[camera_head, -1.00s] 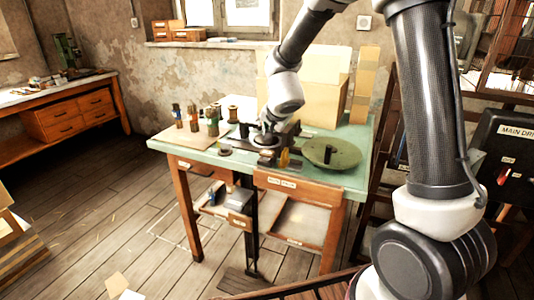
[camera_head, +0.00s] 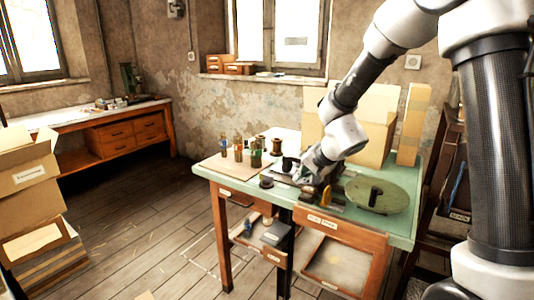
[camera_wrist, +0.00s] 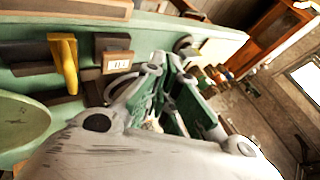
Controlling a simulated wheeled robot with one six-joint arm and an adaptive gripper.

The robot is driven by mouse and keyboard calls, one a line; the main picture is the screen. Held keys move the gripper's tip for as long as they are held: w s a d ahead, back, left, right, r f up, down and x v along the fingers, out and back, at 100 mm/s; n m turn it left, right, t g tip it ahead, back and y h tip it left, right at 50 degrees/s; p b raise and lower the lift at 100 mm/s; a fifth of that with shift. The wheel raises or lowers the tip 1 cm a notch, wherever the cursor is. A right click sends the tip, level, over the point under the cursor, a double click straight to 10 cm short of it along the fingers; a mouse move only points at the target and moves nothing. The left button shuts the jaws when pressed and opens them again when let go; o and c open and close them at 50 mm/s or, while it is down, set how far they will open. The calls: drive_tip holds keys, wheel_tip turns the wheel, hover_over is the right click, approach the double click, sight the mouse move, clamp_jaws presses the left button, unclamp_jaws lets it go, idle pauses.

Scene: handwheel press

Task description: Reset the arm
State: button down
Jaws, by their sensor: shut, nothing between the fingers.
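My arm reaches down from the upper right over a green-topped workbench (camera_head: 404,228). My gripper (camera_head: 314,178) is low over the bench, beside the dark press parts and left of the round green disc (camera_head: 376,195). In the wrist view my gripper (camera_wrist: 168,72) is shut, with nothing between its fingers, pointing towards the bench top. A yellow piece (camera_wrist: 65,62) and dark metal blocks lie to its left in that view, with the disc (camera_wrist: 22,125) at the left edge. The exact gap between fingertips and press is hidden.
Several spools and small bottles (camera_head: 256,152) stand on a board at the bench's left. Cardboard boxes (camera_head: 380,115) stand behind. Stacked cartons (camera_head: 28,175) are at the far left, and a wooden side bench (camera_head: 120,140) lies along the wall. Open floor lies between.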

drive_tip(key=s+d+r+n+g+y, duration=0.1)
drive_tip(key=s+r+n+g, duration=0.2)
drive_tip(key=s, duration=0.7)
drive_tip(key=s+d+r+n+h, duration=0.2)
drive_tip(key=s+d+r, duration=0.3)
drive_tip(key=s+d, duration=0.5)
drive_tip(key=s+d+r+n+h, duration=0.2)
drive_tip(key=s+d+r, duration=0.4)
drive_tip(key=s+d, duration=0.4)
drive_tip(key=s+h, duration=0.1)
drive_tip(key=s, duration=0.2)
